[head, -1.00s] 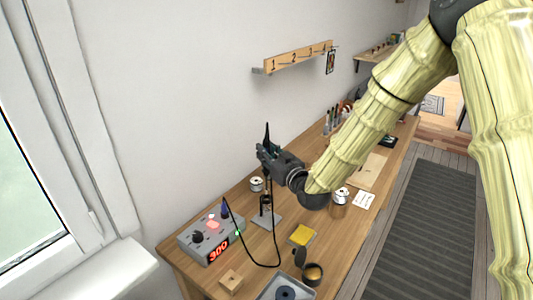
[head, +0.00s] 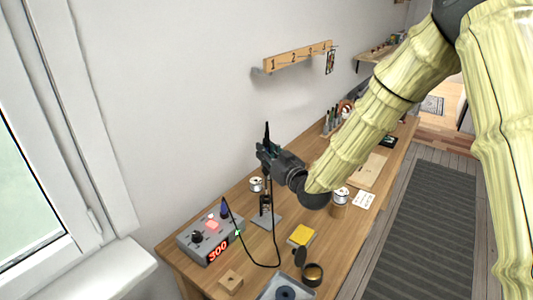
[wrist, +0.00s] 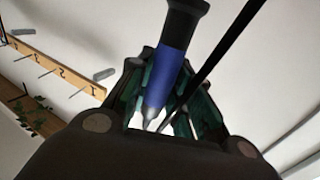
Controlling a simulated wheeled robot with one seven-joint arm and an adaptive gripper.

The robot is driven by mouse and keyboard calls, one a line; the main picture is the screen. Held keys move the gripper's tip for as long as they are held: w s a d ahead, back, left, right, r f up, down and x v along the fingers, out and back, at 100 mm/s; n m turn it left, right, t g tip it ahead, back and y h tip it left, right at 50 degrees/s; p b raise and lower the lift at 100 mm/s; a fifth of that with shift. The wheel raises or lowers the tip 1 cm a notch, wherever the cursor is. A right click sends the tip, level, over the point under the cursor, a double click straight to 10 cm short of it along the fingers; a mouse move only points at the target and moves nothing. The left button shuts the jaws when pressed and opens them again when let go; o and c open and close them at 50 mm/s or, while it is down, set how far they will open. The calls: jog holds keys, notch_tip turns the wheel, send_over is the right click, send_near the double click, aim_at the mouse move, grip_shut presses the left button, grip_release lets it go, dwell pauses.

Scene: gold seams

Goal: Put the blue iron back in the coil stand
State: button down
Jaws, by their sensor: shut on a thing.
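My gripper (head: 265,158) is raised above the bench in the head view, shut on the blue iron. In the wrist view the blue iron (wrist: 174,50) shows a dark upper end, a blue grip and a pale tapered tip between the fingers (wrist: 165,105). In the head view its dark end (head: 267,131) sticks up above the gripper, with the rest mostly hidden. The coil stand (head: 266,220) is on the bench below the gripper, its grey base and dark coil partly in view. The iron is clear of the stand.
A grey station (head: 209,240) reading 300 stands left of the stand, with a black cable (head: 277,240) looping over the bench. A numbered rail (head: 297,57) is on the wall.

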aim_at(268, 174)
jog(key=shift+f+b, duration=3.9)
jog(key=shift+f, duration=0.2)
dwell(3.9)
